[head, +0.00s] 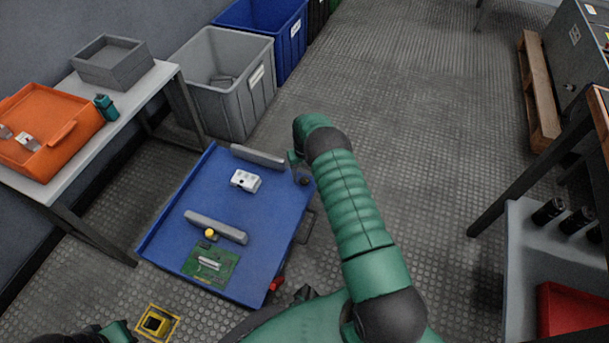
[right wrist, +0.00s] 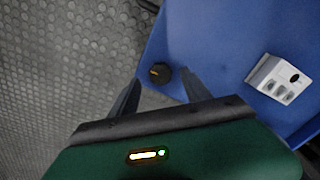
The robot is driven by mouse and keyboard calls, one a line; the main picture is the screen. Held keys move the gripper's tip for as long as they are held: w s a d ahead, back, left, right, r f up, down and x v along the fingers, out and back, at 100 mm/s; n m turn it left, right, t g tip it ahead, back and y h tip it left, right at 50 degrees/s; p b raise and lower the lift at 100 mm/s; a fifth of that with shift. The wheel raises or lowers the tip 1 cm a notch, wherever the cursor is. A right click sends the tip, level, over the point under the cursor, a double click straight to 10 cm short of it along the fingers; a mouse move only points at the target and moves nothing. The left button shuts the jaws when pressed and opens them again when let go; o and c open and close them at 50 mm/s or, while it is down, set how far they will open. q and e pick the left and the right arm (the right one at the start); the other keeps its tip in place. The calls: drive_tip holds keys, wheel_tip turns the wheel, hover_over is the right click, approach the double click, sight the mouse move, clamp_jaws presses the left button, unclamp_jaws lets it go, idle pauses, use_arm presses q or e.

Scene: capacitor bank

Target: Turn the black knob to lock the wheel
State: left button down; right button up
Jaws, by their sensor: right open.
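The black knob (right wrist: 160,73) is round with a small orange mark on top. It sits at the edge of a blue cart top (right wrist: 200,30). In the head view the knob (head: 303,177) shows as a dark round shape at the right edge of the blue cart (head: 175,225), partly hidden by my right arm. My right gripper (right wrist: 161,80) is open and empty, its fingertips on either side of the knob; I cannot tell whether they touch it. Only part of my left arm shows at the bottom left of the head view. The wheel is not clearly visible.
The cart carries a white block (head: 245,180), grey bars (head: 216,227) and a green circuit board (head: 211,264). A grey bin (head: 222,85) stands behind it. A table with an orange tray (head: 40,130) is at left, a shelf (head: 535,250) at right.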

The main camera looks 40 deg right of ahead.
wheel_tip(320, 180, up, 15)
drive_tip(key=p, duration=0.7)
drive_tip(key=shift+f, duration=0.15)
drive_tip(key=s+a+r+n+t+p, duration=0.1)
drive_tip(key=s+a+r, duration=0.2)
drive_tip(key=a+r, duration=0.5)
drive_tip(key=s+a+r+n+t, duration=0.1)
drive_tip(key=s+a+r, duration=0.2)
drive_tip(key=a+r, duration=0.5)
drive_tip(key=s+a+r+n+p, duration=0.1)
drive_tip(key=s+a+r+n, duration=0.1)
drive_tip(key=s+a, duration=0.45)
drive_tip(key=s+a+r+n+p, duration=0.1)
drive_tip(key=s+a+r, duration=0.25)
drive_tip(key=s, duration=0.55)
wheel_tip(320, 180, up, 36)
drive_tip(key=w+p, duration=0.1)
drive_tip(key=p, duration=3.6)
drive_tip(key=shift+a+r+t, duration=0.2)
drive_tip(key=shift+a+t, duration=0.1)
drive_tip(key=shift+a, duration=0.05)
